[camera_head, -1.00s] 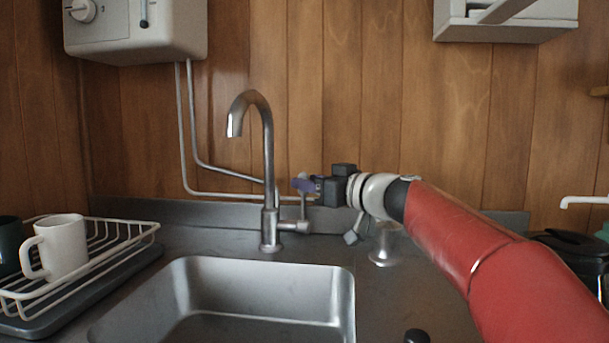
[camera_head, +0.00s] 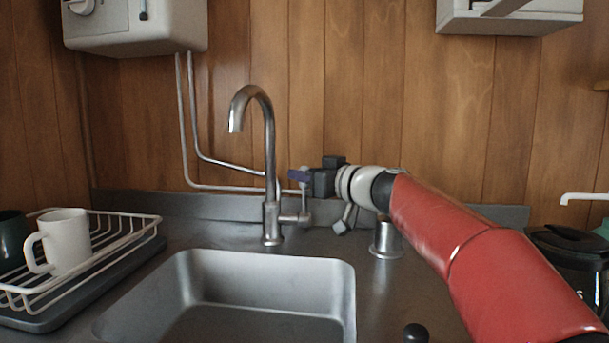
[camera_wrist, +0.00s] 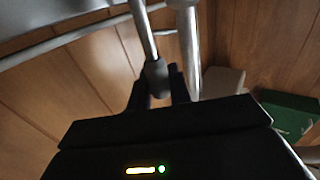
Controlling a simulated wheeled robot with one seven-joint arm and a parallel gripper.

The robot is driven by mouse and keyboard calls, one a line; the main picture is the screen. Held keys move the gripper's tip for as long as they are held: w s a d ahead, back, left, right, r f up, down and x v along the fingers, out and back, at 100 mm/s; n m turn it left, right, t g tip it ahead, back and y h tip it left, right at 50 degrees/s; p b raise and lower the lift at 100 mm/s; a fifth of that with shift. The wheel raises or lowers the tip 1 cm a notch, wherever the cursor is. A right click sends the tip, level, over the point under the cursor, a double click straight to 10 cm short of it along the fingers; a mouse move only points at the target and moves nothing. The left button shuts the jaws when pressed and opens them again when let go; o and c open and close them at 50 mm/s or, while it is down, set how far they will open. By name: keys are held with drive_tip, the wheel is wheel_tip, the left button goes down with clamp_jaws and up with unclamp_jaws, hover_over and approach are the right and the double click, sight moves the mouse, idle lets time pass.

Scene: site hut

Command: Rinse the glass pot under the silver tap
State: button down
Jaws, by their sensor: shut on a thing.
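The silver tap (camera_head: 270,165) stands behind the sink, its spout curving over the basin to the left. Its lever (camera_head: 304,205) rises from the right side of the tap body. My gripper (camera_head: 300,176) is at the top of this lever. In the wrist view, the grey lever tip (camera_wrist: 156,72) sits between my gripper's dark fingers (camera_wrist: 157,92), beside the tap column. No water stream shows below the spout. A dark glass pot with a black lid (camera_head: 570,242) stands at the right edge, partly hidden behind my red arm.
The sink basin (camera_head: 265,275) looks empty. A white wire rack (camera_head: 120,241) with a white mug (camera_head: 65,240) and a dark mug (camera_head: 11,241) stands left. A metal cylinder (camera_head: 386,240) stands under my wrist. A white heater box (camera_head: 135,25) hangs upper left.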

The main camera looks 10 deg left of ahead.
drive_tip(key=shift+f, duration=0.1)
drive_tip(key=shift+s+f+b, duration=0.1)
drive_tip(key=shift+f+b, duration=0.05)
drive_tip(key=shift+b, duration=0.5)
drive_tip(key=b, duration=0.3)
drive_tip(key=shift+s+f+n, duration=0.15)
drive_tip(key=shift+s+n, duration=0.1)
drive_tip(key=shift+n, duration=0.15)
drive_tip(key=shift+s+y+b, duration=0.2)
drive_tip(key=shift+y+b, duration=0.2)
drive_tip(key=shift+b, duration=0.6)
drive_tip(key=shift+s+r+n, duration=0.1)
drive_tip(key=shift+r+n, duration=0.15)
drive_tip(key=shift+n, duration=0.05)
drive_tip(key=shift+r, duration=0.1)
drive_tip(key=c, duration=1.3)
unclamp_jaws()
